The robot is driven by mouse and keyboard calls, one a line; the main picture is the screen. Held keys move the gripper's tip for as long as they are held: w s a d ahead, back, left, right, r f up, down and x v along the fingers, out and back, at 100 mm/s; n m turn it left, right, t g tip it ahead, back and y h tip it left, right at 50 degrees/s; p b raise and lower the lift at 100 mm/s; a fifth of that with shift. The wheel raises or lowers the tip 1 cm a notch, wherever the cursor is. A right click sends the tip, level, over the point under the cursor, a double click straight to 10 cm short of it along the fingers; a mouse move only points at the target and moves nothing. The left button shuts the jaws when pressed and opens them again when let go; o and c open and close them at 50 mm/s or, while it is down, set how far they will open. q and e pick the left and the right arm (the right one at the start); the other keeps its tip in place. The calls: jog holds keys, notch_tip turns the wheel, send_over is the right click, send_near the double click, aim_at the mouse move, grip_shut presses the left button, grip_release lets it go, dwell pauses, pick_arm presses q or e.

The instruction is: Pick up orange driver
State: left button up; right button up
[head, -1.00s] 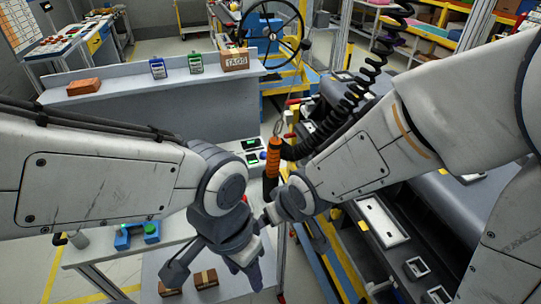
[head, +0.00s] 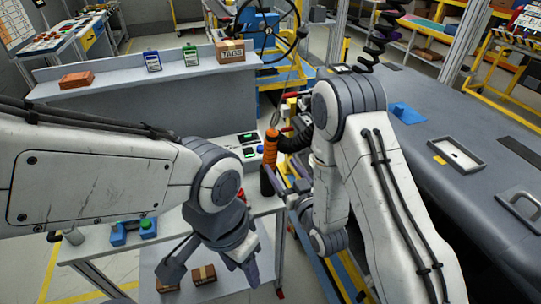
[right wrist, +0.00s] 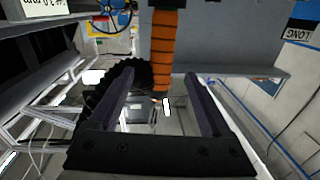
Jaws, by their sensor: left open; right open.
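The orange driver (head: 270,148) hangs upright on a thin cable near the middle of the head view, with a black lower end. It also shows in the right wrist view (right wrist: 166,50), upright, beyond the fingertips and roughly between them. My right gripper (head: 284,178) is open beside the lower part of the driver; its two dark fingers (right wrist: 158,76) frame an empty gap in the wrist view. I cannot tell whether a finger touches the driver. My left gripper (head: 243,264) is open and empty, pointing down at the lower middle.
A black corrugated hose (head: 297,140) runs right behind the driver. A grey dashboard module (head: 440,130) fills the right side. A shelf holds a TAGS box (head: 230,50), two small devices and a brick-coloured block (head: 76,80). Two brown boxes (head: 204,274) lie low down.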

aim_at(273, 154)
jog(key=p+x, duration=0.1)
jog(key=x, duration=0.2)
jog(key=shift+w+a+r, duration=0.1)
jog(key=shift+w, duration=0.05)
jog(key=p+x, duration=0.3)
jog(key=x, duration=0.1)
jog(key=shift+w+a+r, duration=0.15)
jog(key=shift+w+a, duration=0.05)
jog(key=shift+w, duration=0.15)
jog(key=shift+w+a, duration=0.15)
jog(key=shift+w, duration=0.2)
jog(key=shift+c, duration=0.4)
grip_shut()
dwell(0.3)
